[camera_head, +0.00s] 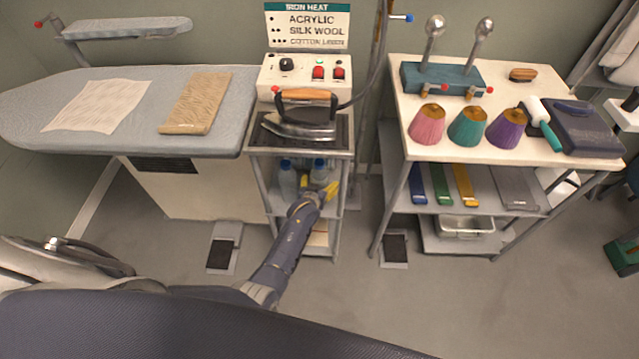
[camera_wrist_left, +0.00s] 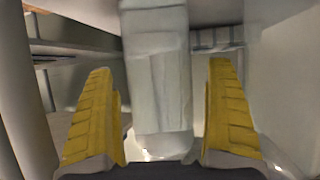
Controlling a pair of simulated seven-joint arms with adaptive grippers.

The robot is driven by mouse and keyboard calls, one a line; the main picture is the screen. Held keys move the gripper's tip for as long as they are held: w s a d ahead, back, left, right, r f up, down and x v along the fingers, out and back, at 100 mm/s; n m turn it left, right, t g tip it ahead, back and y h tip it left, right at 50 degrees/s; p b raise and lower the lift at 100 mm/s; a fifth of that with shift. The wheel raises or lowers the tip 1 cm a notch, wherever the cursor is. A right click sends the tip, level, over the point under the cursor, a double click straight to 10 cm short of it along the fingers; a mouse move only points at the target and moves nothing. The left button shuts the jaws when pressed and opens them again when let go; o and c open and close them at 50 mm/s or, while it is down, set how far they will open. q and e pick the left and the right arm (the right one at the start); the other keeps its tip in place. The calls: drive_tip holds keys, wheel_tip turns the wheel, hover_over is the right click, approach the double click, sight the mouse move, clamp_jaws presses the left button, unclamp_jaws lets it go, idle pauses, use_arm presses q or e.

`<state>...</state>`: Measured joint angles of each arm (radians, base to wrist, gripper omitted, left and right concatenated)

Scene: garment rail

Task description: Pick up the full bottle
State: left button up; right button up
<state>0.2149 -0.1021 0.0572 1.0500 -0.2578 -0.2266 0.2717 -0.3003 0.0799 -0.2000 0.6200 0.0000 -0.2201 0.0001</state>
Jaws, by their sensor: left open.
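Two pale, clear bottles stand on the shelf under the iron in the head view: a left bottle (camera_head: 287,175) and a right bottle (camera_head: 319,172), both with blue at the top. I cannot tell from their look which one is full. My left gripper (camera_head: 317,187) reaches into this shelf with its yellow fingers open, in front of the right bottle. In the left wrist view a pale upright bottle (camera_wrist_left: 157,75) stands between the fingers of the left gripper (camera_wrist_left: 162,95), with a gap on each side. My right gripper is out of view.
The iron (camera_head: 300,118) stands on top of the narrow stand (camera_head: 252,140), above the bottles. The stand's posts and shelves frame my left gripper closely. An ironing board (camera_head: 135,120) is at the left; a table (camera_head: 410,75) with brushes is at the right.

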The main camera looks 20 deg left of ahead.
use_arm(q)
drive_tip(key=c, duration=1.6)
drive_tip(key=shift+w+r, duration=0.1)
drive_tip(key=shift+c, duration=0.4)
drive_tip(key=shift+r, duration=0.15)
